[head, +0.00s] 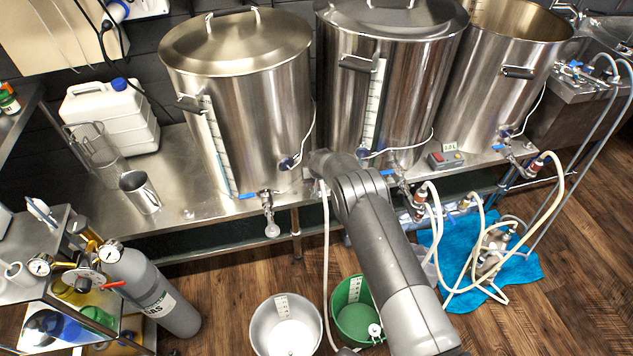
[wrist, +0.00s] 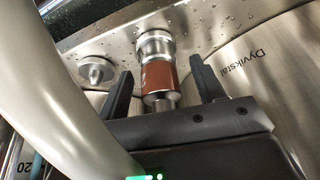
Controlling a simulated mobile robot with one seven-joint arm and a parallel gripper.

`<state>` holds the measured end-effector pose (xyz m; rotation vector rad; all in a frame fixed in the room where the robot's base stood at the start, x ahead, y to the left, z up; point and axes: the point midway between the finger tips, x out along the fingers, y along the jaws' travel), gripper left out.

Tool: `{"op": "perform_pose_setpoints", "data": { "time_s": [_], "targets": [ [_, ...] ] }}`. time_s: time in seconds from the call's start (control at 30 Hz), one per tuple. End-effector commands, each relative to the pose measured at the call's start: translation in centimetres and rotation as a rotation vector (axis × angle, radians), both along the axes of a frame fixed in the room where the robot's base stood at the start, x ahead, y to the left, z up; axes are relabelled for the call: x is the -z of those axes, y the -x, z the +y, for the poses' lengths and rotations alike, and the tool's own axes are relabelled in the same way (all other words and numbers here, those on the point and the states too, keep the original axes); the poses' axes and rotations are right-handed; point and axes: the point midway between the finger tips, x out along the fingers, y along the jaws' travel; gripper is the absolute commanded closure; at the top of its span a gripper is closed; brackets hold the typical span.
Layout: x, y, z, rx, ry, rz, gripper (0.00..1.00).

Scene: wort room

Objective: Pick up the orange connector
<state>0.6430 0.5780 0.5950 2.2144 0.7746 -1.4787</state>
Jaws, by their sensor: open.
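The orange connector (wrist: 158,76), a brownish-orange sleeve between steel ends, sits in the middle of the wrist view against a wet steel surface. My gripper (wrist: 163,68) is open, with one black finger on each side of it. Gaps show between the fingers and the sleeve, so it is not clamped. In the head view my arm's end (head: 320,162) is beside the bench between the left and middle kettles; its fingers and the connector there are hidden. Other red-orange hose fittings show at the middle kettle (head: 419,197) and right kettle (head: 535,166).
A thick pale hose (wrist: 60,100) crosses the left of the wrist view, close to the gripper. A small steel cone (wrist: 95,70) is left of the connector. The left kettle (head: 240,110) and middle kettle (head: 390,80) flank my arm's end. Buckets (head: 262,322) stand on the floor below.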

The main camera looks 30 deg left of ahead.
Motion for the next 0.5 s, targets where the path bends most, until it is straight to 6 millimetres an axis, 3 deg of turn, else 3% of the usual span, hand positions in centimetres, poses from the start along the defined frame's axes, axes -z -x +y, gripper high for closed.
{"op": "perform_pose_setpoints", "data": {
  "time_s": [0.37, 0.5],
  "targets": [
    [0.54, -0.18, 0.12, 0.0, 0.0, 0.0, 0.39],
    [0.54, -0.18, 0.12, 0.0, 0.0, 0.0, 0.5]
  ]
}}
